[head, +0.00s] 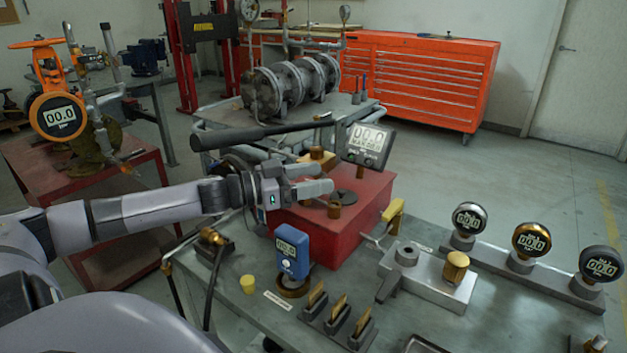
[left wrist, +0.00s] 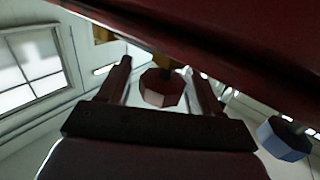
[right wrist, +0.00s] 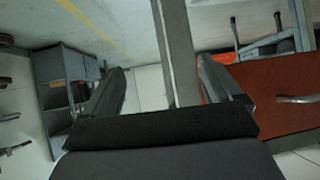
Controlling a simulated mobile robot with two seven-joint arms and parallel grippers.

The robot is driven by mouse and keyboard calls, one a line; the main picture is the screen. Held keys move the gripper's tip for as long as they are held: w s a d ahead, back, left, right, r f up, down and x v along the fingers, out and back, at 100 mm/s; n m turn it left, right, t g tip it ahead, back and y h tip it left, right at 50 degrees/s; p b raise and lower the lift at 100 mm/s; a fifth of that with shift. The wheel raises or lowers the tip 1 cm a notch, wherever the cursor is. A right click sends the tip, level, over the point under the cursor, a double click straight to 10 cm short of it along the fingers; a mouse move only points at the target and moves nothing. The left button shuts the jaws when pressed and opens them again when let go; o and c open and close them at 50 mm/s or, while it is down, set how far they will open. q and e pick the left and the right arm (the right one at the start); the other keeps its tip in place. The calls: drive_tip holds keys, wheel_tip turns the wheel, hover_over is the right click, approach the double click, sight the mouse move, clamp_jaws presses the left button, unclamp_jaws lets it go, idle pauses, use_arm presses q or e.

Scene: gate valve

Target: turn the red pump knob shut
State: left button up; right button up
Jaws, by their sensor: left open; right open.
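The red pump (head: 372,200) is a box-shaped unit on the grey bench, with a black lever handle (head: 245,136) above it. In the left wrist view its dark red body (left wrist: 230,45) crosses the upper right. A dark red faceted knob (left wrist: 161,88) shows there between the fingers of my left gripper (left wrist: 160,70). The fingers are open, one on each side, with small gaps visible. In the head view my left gripper (head: 322,177) is at the pump's left side, and I cannot make out the knob there. My right gripper (right wrist: 160,72) is open and empty in the right wrist view.
A blue gauge (head: 292,252) stands in front of the pump. A digital display (head: 367,145) is behind it. A metal block with a brass knob (head: 457,265) and several round gauges (head: 531,240) stand right. A blue knob (left wrist: 284,138) shows in the left wrist view.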

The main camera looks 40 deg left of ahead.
use_arm(q)
drive_tip(key=shift+w, duration=0.15)
drive_tip(key=c, duration=1)
drive_tip(key=shift+o, duration=0.2)
